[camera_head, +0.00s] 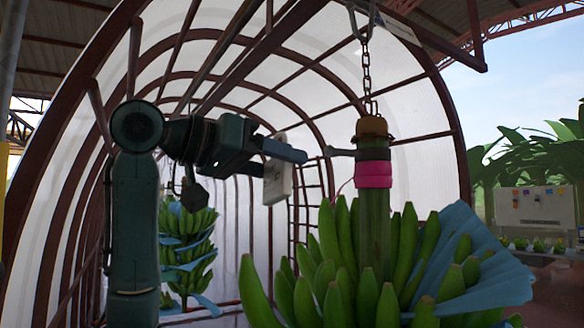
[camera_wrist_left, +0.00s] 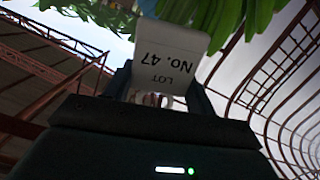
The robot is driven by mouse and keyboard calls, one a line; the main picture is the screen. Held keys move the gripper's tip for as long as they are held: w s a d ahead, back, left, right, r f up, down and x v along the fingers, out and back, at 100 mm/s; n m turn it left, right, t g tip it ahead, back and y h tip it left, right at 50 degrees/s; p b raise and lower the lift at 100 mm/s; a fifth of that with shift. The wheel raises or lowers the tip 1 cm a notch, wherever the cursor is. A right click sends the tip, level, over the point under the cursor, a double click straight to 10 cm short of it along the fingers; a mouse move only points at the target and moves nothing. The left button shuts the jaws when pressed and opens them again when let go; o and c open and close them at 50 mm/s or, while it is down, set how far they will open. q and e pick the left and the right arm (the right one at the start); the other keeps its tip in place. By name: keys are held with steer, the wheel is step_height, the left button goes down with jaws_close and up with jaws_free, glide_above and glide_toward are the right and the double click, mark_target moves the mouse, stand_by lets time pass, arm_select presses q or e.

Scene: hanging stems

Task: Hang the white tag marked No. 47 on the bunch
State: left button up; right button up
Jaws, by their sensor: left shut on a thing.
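The white tag (camera_head: 278,182) hangs from my left gripper (camera_head: 290,151) in the head view, left of the stem. In the left wrist view the tag (camera_wrist_left: 171,58) reads "LOT No. 47" upside down, between the fingers of my left gripper (camera_wrist_left: 160,88). The gripper is shut on it. The green banana bunch (camera_head: 345,275) hangs on a thick stem (camera_head: 373,222). A dark peg with a rounded end (camera_head: 340,152) sticks out leftward from the stem's top. The fingertips appear just left of the peg's end; the depth between them is unclear. My right gripper is out of view.
A chain (camera_head: 367,75) holds the stem under a brown cap (camera_head: 373,127); a pink band (camera_head: 374,174) wraps the stem. A blue sheet (camera_head: 475,262) lies among the bananas. Another bunch (camera_head: 188,250) hangs behind my left arm. An arched frame (camera_head: 455,130) surrounds the bunches.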

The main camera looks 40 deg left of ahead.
arm_select(q)
steer(key=shift+d+r, duration=0.1)
steer(key=shift+d, duration=0.05)
steer(key=shift+w+d, duration=0.15)
steer(key=shift+w, duration=0.15)
steer(key=x, duration=0.3)
steer(key=r+p+x, duration=0.1)
steer(key=x, duration=0.1)
steer(key=shift+w+f, duration=0.1)
steer(key=shift+w, duration=0.1)
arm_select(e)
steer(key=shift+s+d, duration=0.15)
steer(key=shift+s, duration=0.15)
arm_select(q)
steer(key=shift+w, duration=0.3)
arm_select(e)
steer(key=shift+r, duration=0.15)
arm_select(q)
steer(key=shift+w+p, duration=0.1)
steer(key=shift+p, duration=0.2)
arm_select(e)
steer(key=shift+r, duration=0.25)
arm_select(q)
steer(key=shift+w+d+p, duration=0.25)
steer(key=shift+w+p, duration=0.1)
steer(key=shift+w, duration=0.2)
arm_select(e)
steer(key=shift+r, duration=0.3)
